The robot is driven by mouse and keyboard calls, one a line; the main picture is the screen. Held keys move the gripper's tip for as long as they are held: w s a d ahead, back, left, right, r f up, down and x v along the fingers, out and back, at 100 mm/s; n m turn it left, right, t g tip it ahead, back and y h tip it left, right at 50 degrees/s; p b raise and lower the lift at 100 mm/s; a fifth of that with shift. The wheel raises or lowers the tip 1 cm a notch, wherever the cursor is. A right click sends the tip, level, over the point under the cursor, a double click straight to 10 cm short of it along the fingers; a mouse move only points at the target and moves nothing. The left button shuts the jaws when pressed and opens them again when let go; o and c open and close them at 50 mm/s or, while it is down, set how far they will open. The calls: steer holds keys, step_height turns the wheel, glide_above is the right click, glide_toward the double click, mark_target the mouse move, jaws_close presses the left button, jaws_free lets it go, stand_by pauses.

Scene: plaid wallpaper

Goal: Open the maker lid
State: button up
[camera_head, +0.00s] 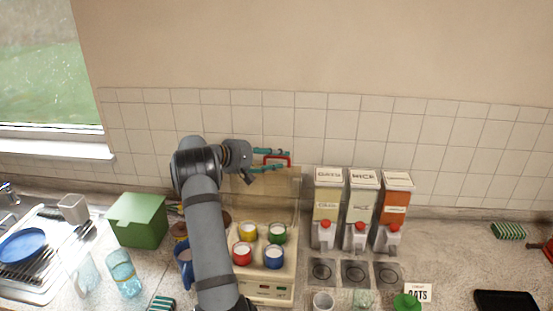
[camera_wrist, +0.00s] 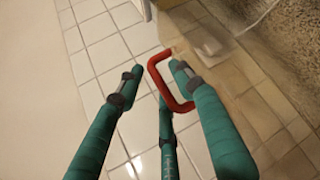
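The maker (camera_head: 268,287) is a beige machine on the counter, holding several coloured cups in its open top. Its see-through lid (camera_head: 262,195) stands raised at the back, near the tiled wall. The red handle (camera_head: 289,162) is at the lid's upper edge; it also shows in the wrist view (camera_wrist: 158,76). My gripper (camera_head: 279,160) is at the handle. In the wrist view its teal fingers (camera_wrist: 155,74) are spread apart, with the handle by the right fingertip and a gap to the left one. I cannot tell whether the right finger touches it.
Dispensers (camera_head: 360,205) stand close on the right of the maker. A green box (camera_head: 138,219), a blue glass (camera_head: 124,273) and a blue mug (camera_head: 184,262) are on the left. The tiled wall (camera_head: 335,125) is close behind my gripper.

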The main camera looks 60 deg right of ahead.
steer(key=v, duration=1.1)
steer(key=shift+a, duration=0.35)
steer(key=shift+w, duration=0.1)
